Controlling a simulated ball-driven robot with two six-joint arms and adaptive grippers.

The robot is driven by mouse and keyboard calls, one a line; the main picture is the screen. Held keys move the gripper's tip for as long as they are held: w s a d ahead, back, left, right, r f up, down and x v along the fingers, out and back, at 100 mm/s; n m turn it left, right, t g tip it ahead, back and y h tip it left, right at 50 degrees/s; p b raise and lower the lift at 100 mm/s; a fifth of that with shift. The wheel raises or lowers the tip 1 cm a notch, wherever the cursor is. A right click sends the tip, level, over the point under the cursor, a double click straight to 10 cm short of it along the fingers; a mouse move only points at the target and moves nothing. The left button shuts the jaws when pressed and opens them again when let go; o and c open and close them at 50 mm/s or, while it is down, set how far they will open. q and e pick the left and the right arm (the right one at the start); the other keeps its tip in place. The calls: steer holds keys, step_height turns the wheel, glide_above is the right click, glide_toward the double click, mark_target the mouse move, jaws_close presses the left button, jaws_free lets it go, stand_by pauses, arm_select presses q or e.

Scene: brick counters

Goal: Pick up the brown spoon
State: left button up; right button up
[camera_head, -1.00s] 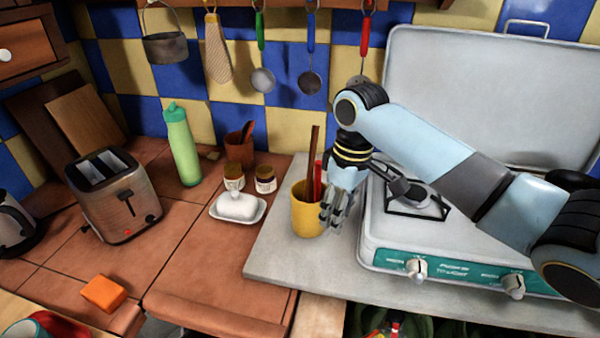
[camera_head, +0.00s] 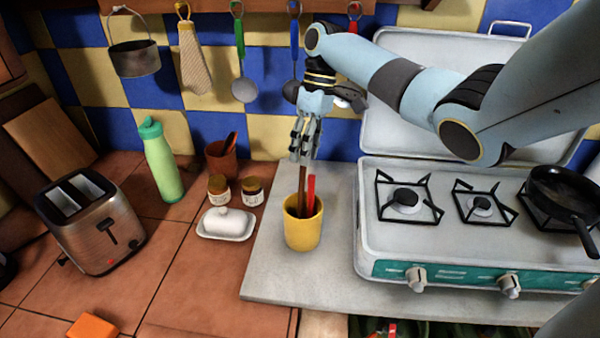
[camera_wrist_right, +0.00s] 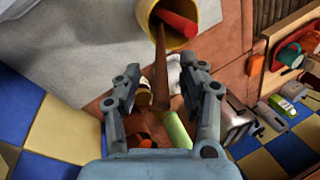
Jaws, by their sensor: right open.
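The brown spoon (camera_head: 302,178) stands in a yellow cup (camera_head: 303,233) beside the stove, its brown handle sticking up. Its lower part is hidden in the cup. A red handle (camera_head: 311,196) stands next to it. My right gripper (camera_head: 304,155) is above the cup, pointing down, with its fingers around the top of the brown handle. In the right wrist view the handle (camera_wrist_right: 160,68) runs between the two spread fingers of my right gripper (camera_wrist_right: 158,82), with gaps on both sides. My left gripper is not in view.
The gas stove (camera_head: 450,245) with raised lid is right of the cup, with a black pan (camera_head: 565,190) on it. Left stand a butter dish (camera_head: 226,224), two jars, a brown pot (camera_head: 222,162), a green bottle (camera_head: 160,160) and a toaster (camera_head: 92,225). Utensils hang behind.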

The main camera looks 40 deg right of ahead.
mark_target(304, 177)
steer(key=x, duration=0.4)
steer(key=shift+s+a+f+p, duration=0.1)
steer(key=shift+a+f+p, duration=0.05)
steer(key=shift+f+p, duration=0.2)
steer(key=shift+r, duration=0.1)
steer(key=shift+c, duration=0.5)
jaws_close()
